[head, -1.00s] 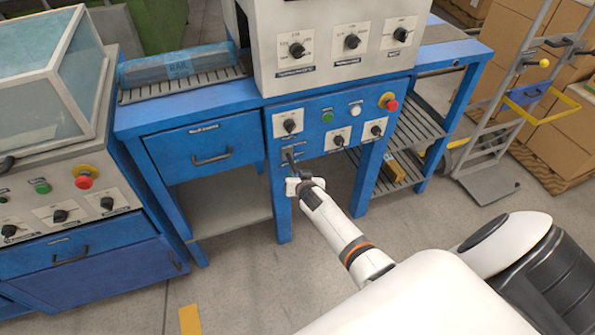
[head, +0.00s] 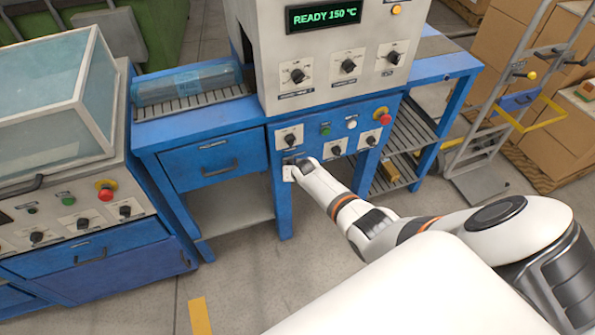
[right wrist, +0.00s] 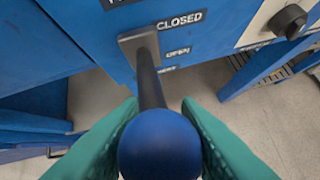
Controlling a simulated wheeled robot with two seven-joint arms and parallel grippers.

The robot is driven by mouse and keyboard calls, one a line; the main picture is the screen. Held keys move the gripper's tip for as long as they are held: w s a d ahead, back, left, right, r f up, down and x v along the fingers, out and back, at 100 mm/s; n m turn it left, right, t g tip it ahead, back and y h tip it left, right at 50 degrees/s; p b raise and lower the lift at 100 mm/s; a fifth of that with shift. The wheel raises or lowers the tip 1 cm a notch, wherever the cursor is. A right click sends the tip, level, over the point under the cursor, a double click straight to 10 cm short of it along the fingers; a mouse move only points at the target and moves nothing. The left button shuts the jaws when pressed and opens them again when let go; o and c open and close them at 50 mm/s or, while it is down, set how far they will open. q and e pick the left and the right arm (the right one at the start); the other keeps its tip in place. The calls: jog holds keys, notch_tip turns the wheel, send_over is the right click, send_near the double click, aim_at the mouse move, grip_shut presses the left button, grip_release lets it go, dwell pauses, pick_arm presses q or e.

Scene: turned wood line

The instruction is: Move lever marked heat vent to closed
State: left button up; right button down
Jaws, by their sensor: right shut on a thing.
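The lever (right wrist: 150,80) has a dark shaft and a round blue knob (right wrist: 158,146) at its near end. Its grey mounting plate (right wrist: 138,39) is on the blue panel, beside a CLOSED label (right wrist: 180,19) and, lower down, an OPEN label (right wrist: 178,51). The shaft sticks out from the panel towards my camera. My right gripper (right wrist: 158,135) is shut on the knob, one green finger on each side. In the head view my right gripper (head: 289,171) is at the panel's lower left; the lever is mostly hidden there. My left gripper is out of view.
Knobs, buttons and a red emergency stop (head: 382,116) sit on the panel close by. A blue drawer (head: 215,160) is left of the lever. A display (head: 324,15) reads READY 150 °C. A hand truck (head: 500,125) and cartons (head: 565,125) stand at the right.

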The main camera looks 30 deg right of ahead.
jog(key=shift+w+r, duration=0.35)
jog(key=shift+r, duration=0.15)
jog(key=c, duration=1.5)
grip_release()
jog(key=o, duration=0.4)
jog(key=shift+s+f, duration=0.15)
jog(key=shift+s, duration=0.05)
jog(key=shift+o, duration=0.2)
jog(key=shift+s+a+r+p, duration=0.1)
jog(key=shift+s+r+p, duration=0.2)
jog(key=shift+r+p, duration=0.15)
jog(key=p+v, duration=0.2)
jog(key=v, duration=0.9)
